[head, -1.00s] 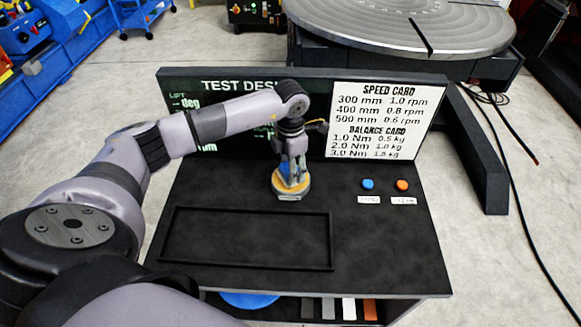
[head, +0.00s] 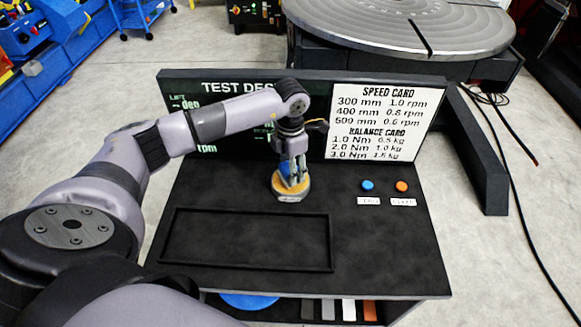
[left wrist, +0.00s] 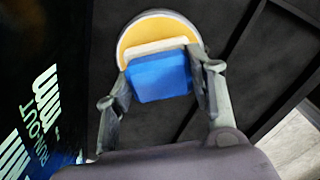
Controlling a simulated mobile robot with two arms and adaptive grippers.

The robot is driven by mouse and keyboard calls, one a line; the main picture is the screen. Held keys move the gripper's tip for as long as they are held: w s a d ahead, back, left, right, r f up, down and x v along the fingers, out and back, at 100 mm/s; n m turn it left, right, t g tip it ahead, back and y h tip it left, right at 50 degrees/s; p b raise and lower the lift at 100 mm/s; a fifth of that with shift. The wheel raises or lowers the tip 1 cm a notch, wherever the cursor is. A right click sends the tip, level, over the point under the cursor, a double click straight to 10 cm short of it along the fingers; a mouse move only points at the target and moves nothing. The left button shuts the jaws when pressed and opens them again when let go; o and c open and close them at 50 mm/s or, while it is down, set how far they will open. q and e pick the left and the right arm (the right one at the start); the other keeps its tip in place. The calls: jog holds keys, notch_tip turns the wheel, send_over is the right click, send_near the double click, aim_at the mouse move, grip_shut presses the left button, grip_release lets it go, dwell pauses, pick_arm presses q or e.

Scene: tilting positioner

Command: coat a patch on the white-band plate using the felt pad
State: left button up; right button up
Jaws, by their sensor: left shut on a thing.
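My left gripper (head: 292,174) is shut on the felt pad (left wrist: 158,76), a blue block with a whitish layer on its far side. The pad is between the two fingers in the left wrist view. The round plate (head: 290,196) has an orange-yellow face and a pale rim and rests on the dark desk. It also shows behind the pad in the left wrist view (left wrist: 150,27). The pad is over or on the plate's face; I cannot tell whether they touch. The fingers and pad hide part of the face. My right gripper is not in view.
A shallow empty black tray (head: 250,268) lies at the desk's front left. A blue button (head: 367,185) and an orange button (head: 401,186) are on the right. A white card (head: 382,122) stands on the back panel. A large slotted turntable (head: 400,20) is behind.

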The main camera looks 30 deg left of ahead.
pick_arm(q)
jog(key=shift+r+p, duration=1.55)
jog(key=shift+r, duration=1.5)
